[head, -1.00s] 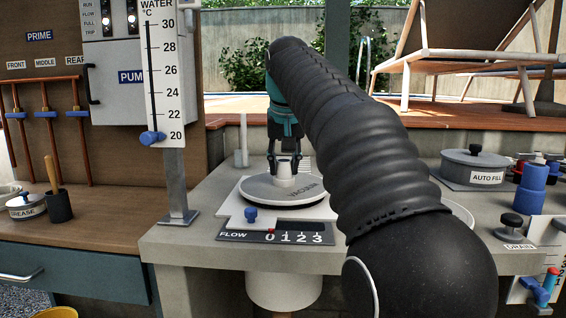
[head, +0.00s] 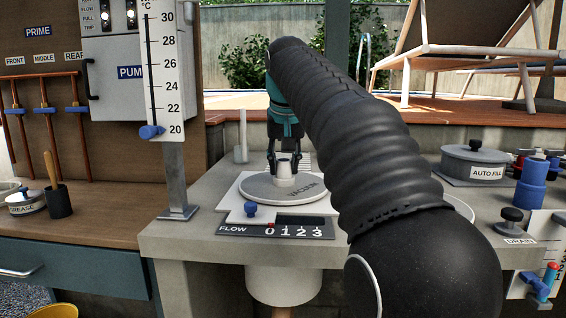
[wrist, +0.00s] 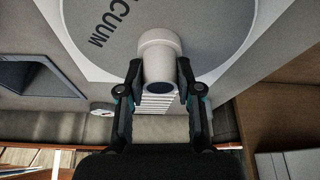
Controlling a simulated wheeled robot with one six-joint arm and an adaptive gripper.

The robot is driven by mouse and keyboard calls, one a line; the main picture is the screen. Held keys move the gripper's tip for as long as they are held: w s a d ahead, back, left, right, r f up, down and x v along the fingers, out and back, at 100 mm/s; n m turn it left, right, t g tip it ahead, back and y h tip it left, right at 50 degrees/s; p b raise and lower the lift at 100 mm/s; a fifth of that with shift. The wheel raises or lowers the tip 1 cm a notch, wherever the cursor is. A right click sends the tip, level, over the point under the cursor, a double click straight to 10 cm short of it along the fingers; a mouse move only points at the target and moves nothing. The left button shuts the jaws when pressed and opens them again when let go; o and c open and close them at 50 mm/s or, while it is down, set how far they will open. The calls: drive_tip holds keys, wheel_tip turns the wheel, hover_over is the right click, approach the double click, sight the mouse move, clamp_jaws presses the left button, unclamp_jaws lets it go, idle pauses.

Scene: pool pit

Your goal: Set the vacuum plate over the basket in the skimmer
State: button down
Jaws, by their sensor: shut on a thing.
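The vacuum plate (head: 262,190) is a round grey disc marked VACUUM, with a pale spout standing at its middle. My gripper (head: 285,172) points down from above and is shut on the spout. The wrist view shows my gripper's fingers (wrist: 159,80) on either side of the spout (wrist: 159,52), with the plate (wrist: 205,35) beyond it. The plate lies flat, low over the white square surround (head: 232,207) of the skimmer. The skimmer's opening and the basket are hidden beneath the plate. I cannot tell whether the plate is fully seated.
A blue knob (head: 250,210) and a FLOW scale (head: 275,231) sit in front of the plate. A thermometer post (head: 175,180) stands to the left. The AUTO FILL lid (head: 475,160) and DRAIN knob (head: 511,219) are to the right. My arm hides part of the counter.

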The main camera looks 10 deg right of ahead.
drive_tip(key=shift+f, duration=0.2)
idle(0.3)
drive_tip(key=c, duration=0.5)
unclamp_jaws()
drive_tip(key=shift+c, duration=0.2)
drive_tip(key=shift+r, duration=0.1)
drive_tip(key=shift+r+p, duration=2)
drive_tip(key=shift+r, duration=0.4)
drive_tip(key=shift+r, duration=2)
